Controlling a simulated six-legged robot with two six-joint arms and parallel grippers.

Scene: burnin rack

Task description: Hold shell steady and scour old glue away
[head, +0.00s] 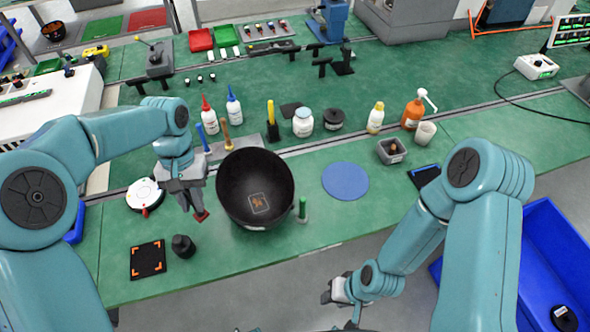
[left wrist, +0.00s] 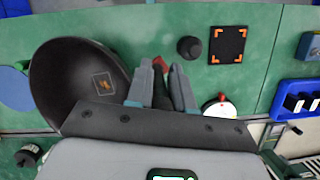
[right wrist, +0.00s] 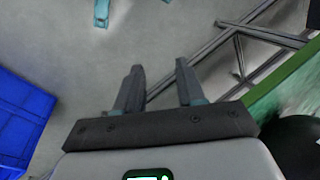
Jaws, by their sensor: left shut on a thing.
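The shell, a black bowl (head: 230,185), lies open side up on the green bench. A square outlined patch with an orange-brown mark (head: 259,203) shows inside it; I cannot tell whether this is the old glue. My left gripper (head: 196,205) is just left of the shell, pointing down, shut on a small red piece (head: 202,215). In the left wrist view the red piece (left wrist: 160,64) shows between the fingertips, beside the shell (left wrist: 55,90); most of it is hidden. My right gripper (right wrist: 158,80) is empty and open, off the bench's front edge over the floor.
A green peg (head: 302,208) stands right of the shell, and a blue disc (head: 345,181) lies beyond. Bottles and jars (head: 303,123) stand behind. A dark cylinder (head: 183,246) and black marked mat (head: 148,260) are front left. A blue bin (head: 545,215) is at right.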

